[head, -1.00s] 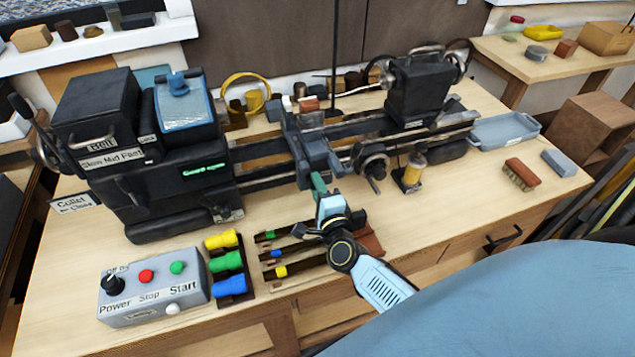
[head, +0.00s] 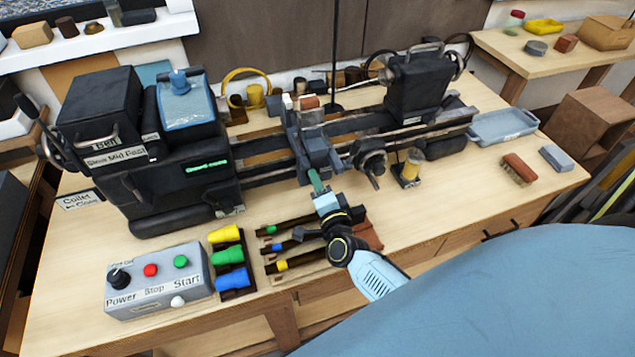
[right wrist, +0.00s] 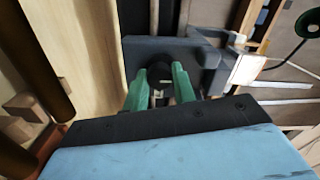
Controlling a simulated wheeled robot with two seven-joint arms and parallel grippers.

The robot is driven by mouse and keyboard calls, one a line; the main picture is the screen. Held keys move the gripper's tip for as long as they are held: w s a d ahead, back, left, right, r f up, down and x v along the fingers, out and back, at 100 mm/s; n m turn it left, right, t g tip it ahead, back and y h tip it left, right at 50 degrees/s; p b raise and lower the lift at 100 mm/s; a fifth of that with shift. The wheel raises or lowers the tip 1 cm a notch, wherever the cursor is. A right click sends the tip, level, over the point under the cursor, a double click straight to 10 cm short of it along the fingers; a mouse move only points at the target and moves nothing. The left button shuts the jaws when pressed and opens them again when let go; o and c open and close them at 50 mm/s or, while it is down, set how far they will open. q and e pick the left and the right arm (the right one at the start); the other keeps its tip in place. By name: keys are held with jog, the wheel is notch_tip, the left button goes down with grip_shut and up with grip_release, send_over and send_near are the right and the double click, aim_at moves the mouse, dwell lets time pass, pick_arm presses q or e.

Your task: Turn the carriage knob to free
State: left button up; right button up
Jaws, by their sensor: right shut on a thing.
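The dark carriage (head: 318,150) sits on the lathe bed at the middle of the head view. My right gripper (head: 316,181), with green fingers, reaches its front face from below. In the right wrist view the green fingers (right wrist: 161,85) stand on either side of a small dark round knob (right wrist: 160,72) on the grey carriage block (right wrist: 205,55). The gripper is shut on this knob. Most of the knob is hidden by the fingers, and no knob marking can be read. My left gripper is in neither view.
A grey control box (head: 157,280) and yellow, green and blue handled pieces (head: 230,256) stand at the front left. A rack of tools (head: 280,262) lies below the carriage, close to my right arm.

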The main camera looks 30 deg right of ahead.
jog(key=o, duration=1)
jog(key=b+v, duration=0.1)
jog(key=v, duration=1.2)
jog(key=shift+f, duration=0.1)
jog(key=shift+s, duration=0.25)
